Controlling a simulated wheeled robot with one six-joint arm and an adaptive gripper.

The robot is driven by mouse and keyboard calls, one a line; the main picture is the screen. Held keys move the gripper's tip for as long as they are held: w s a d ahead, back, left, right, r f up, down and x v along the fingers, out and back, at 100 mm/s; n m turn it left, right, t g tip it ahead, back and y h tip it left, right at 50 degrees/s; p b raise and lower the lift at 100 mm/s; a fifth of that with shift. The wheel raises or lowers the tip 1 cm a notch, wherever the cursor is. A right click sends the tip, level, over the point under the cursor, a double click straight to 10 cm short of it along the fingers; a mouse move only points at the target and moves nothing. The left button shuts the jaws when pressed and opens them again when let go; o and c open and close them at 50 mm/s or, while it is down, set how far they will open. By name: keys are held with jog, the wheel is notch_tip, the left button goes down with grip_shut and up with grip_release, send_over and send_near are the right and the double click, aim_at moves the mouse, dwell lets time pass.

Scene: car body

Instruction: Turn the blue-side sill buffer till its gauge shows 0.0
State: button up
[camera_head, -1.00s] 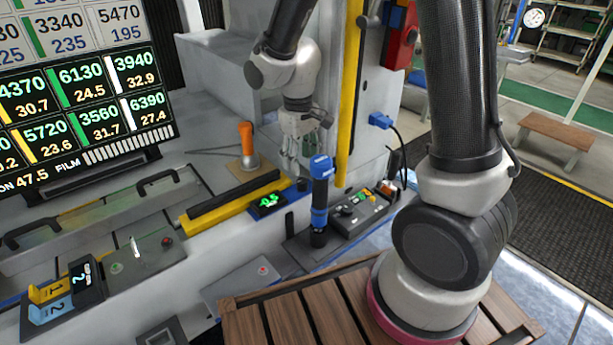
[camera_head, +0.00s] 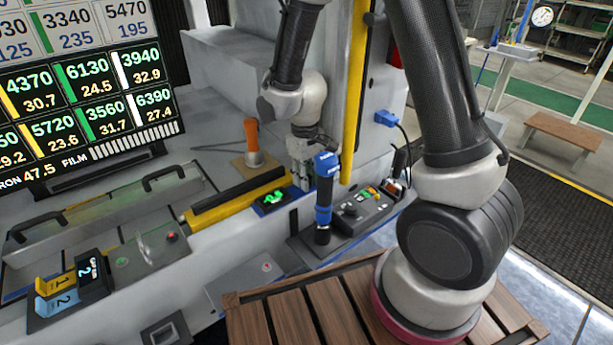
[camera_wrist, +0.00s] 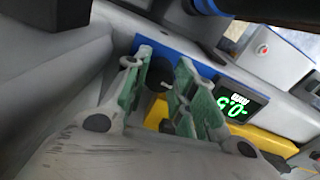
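The blue-side sill buffer shows as a blue plate on the sill with a dark round knob (camera_wrist: 159,77) and a small black gauge (camera_head: 273,198) with green digits. In the wrist view the gauge (camera_wrist: 240,104) is tilted and seems to show a 0 and a 5 with a minus sign; I cannot read it surely. My gripper (camera_head: 301,178) is at the buffer in the head view and hides most of the knob. In the wrist view its green-padded fingers (camera_wrist: 160,88) stand apart on either side of the knob. Firm contact does not show.
A blue-and-black upright tool (camera_head: 324,195) stands close right of my gripper. A yellow bar with a black strip (camera_head: 237,200) lies left of the gauge. An orange-handled lever (camera_head: 252,140) stands behind it. A yellow upright post (camera_head: 355,100) and a button box (camera_head: 362,209) are to the right.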

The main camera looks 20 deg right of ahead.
jog(key=shift+c, duration=1)
jog(key=shift+n, duration=1.6)
jog(key=o, duration=1.1)
jog(key=shift+c, duration=0.2)
notch_tip(320, 180, up, 12)
jog(key=shift+s+a, duration=0.15)
